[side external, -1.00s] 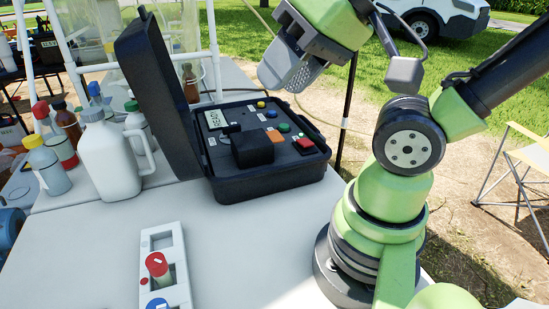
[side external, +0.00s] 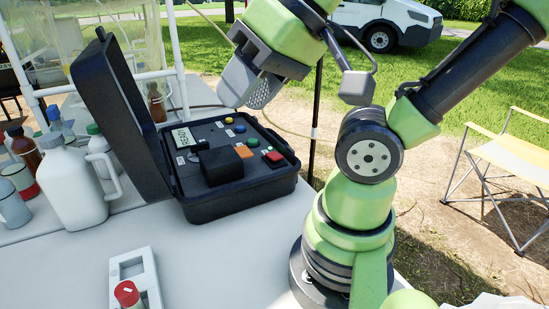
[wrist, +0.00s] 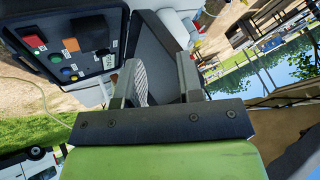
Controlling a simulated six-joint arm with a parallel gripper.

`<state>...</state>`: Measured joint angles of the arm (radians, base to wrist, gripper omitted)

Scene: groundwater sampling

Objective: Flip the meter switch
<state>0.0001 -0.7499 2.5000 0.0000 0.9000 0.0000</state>
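The meter is an open black case (side external: 240,201) on the table, its lid raised at left. Its panel holds a display (side external: 183,137) reading READY, a black block (side external: 222,165), an orange square piece (side external: 244,152), a red rocker-like piece (side external: 273,157) and several round coloured buttons. Which part is the switch is not marked legibly. The panel shows upside down in the wrist view, with the red piece (wrist: 35,42) and the orange piece (wrist: 71,44). My gripper (side external: 250,92) is above the panel's far side, open and empty, touching nothing. Its fingers (wrist: 158,85) stand apart.
A white jug (side external: 72,190) and several bottles stand left of the case. A white rack (side external: 146,270) with a red-capped vial (side external: 127,293) is at the table's front. The tabletop between rack and case is clear. A folding chair (side external: 505,165) stands off at right.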

